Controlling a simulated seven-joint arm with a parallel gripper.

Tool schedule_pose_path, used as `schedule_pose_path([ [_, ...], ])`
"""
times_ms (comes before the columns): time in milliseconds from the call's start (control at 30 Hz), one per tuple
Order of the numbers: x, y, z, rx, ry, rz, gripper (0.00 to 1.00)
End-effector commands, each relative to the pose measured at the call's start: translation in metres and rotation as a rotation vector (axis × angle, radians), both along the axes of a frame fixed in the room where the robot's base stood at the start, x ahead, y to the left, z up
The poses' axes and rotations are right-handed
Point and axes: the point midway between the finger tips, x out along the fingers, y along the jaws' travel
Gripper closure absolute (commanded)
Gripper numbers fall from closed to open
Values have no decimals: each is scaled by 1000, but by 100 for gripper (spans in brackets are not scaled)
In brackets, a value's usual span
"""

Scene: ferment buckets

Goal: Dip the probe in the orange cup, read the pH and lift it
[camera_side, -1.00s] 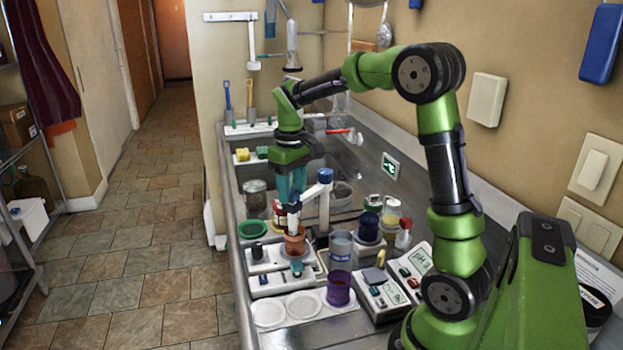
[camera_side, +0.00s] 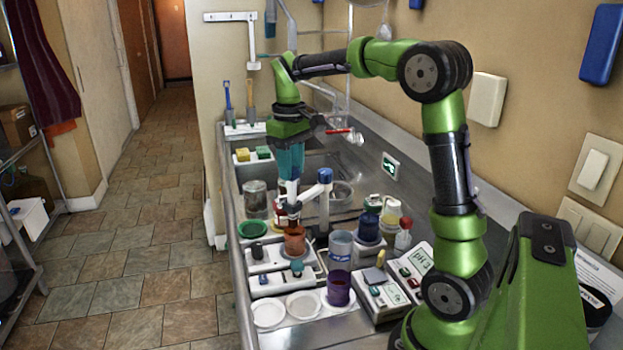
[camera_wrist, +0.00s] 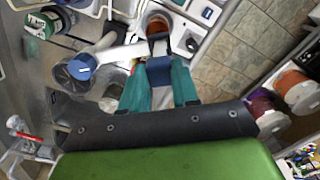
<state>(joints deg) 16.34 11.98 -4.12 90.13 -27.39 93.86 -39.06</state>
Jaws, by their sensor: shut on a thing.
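The orange cup (camera_side: 295,241) stands on a white stirrer-like base; in the wrist view its orange content (camera_wrist: 157,27) shows just beyond the fingers. My gripper (camera_side: 290,176) is above the cup, teal fingers pointing down. In the wrist view the fingers (camera_wrist: 160,82) are shut on the blue cap of the probe (camera_wrist: 160,70). A white arm (camera_wrist: 122,52) links the probe to a blue-topped stand (camera_side: 325,176). The probe's lower end is thin and above the cup; whether its tip clears the rim I cannot tell. The pH meter (camera_side: 421,257) shows "pH 3".
A purple cup (camera_side: 338,288) and pale round dishes (camera_side: 268,312) stand in front. A grey-blue cup (camera_side: 340,246), a dark blue jar (camera_side: 368,228) and a red-capped bottle (camera_side: 403,234) crowd the right. A green dish (camera_side: 253,229) lies left. Free room is above the counter.

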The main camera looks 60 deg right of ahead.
Motion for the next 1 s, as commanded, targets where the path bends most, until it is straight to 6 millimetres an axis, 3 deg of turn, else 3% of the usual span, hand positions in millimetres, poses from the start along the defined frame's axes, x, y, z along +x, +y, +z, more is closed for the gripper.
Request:
schedule_pose_path([
  [167, 1, 0, 8, -3, -19, -6, 100],
  [200, 1, 0, 8, -3, -19, -6, 67],
  [367, 1, 0, 6, -3, -16, -5, 45],
  [733, 1, 0, 10, -2, -13, -4, 45],
  [867, 2, -1, 28, -5, -15, -4, 45],
  [1000, 2, -1, 60, -5, -17, -5, 45],
])
